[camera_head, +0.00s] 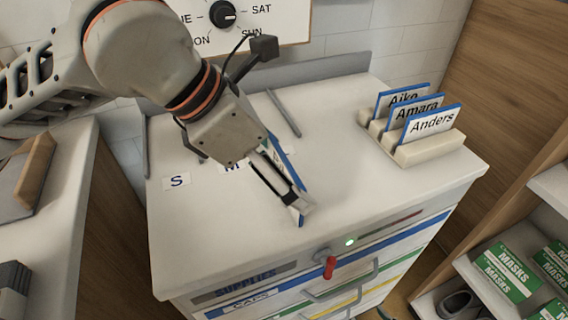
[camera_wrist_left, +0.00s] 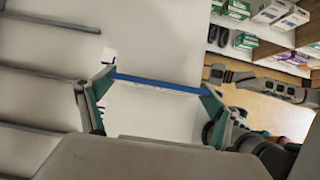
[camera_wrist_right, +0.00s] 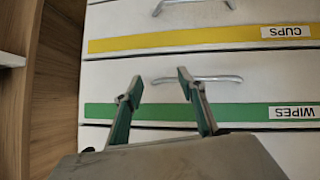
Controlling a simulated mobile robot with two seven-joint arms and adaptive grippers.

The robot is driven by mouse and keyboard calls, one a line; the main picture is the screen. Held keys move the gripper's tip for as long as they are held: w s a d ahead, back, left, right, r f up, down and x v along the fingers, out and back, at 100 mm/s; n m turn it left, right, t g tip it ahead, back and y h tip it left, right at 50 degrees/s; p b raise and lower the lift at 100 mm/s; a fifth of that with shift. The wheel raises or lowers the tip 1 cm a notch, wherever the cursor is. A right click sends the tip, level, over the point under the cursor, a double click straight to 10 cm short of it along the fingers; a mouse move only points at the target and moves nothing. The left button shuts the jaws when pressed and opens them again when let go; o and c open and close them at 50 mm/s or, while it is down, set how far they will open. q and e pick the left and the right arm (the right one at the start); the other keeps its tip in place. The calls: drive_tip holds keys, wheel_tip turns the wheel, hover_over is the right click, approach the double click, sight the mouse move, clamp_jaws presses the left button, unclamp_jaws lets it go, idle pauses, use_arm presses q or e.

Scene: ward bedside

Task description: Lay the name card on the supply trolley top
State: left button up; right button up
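The name card (camera_head: 289,168) is white with a blue edge, and its text is mostly hidden behind the gripper. My left gripper (camera_head: 292,200) is shut on it, low over the front middle of the supply trolley top (camera_head: 350,200). The card is steeply tilted; I cannot tell whether it touches the top. In the left wrist view the card (camera_wrist_left: 155,84) spans between the two fingertips. My right gripper (camera_wrist_right: 160,85) is open and empty, in front of the trolley's drawers.
A cream rack (camera_head: 430,150) with cards reading Aiko, Amara and Anders stands at the trolley's right. A grey pen-like rod (camera_head: 284,113) lies behind the left gripper. Size labels such as S (camera_head: 177,181) are left of it. The front right of the top is clear.

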use_arm(q)
drive_tip(key=shift+o, duration=0.7)
drive_tip(key=shift+r, duration=0.1)
drive_tip(key=shift+a+r, duration=0.15)
drive_tip(key=shift+r, duration=0.15)
drive_tip(key=p+v, duration=0.1)
drive_tip(key=v, duration=0.3)
drive_tip(key=shift+a+r, duration=0.1)
drive_tip(key=shift+r, duration=0.2)
approach(282, 162)
drive_tip(key=shift+s+a+r+p, duration=0.25)
drive_tip(key=shift+a+r+p, duration=0.05)
drive_tip(key=shift+a+p, duration=0.1)
use_arm(e)
drive_tip(key=shift+s+d+f, duration=0.2)
drive_tip(key=shift+s+d, duration=0.15)
drive_tip(key=shift+s, duration=0.15)
drive_tip(key=shift+w+r, duration=0.2)
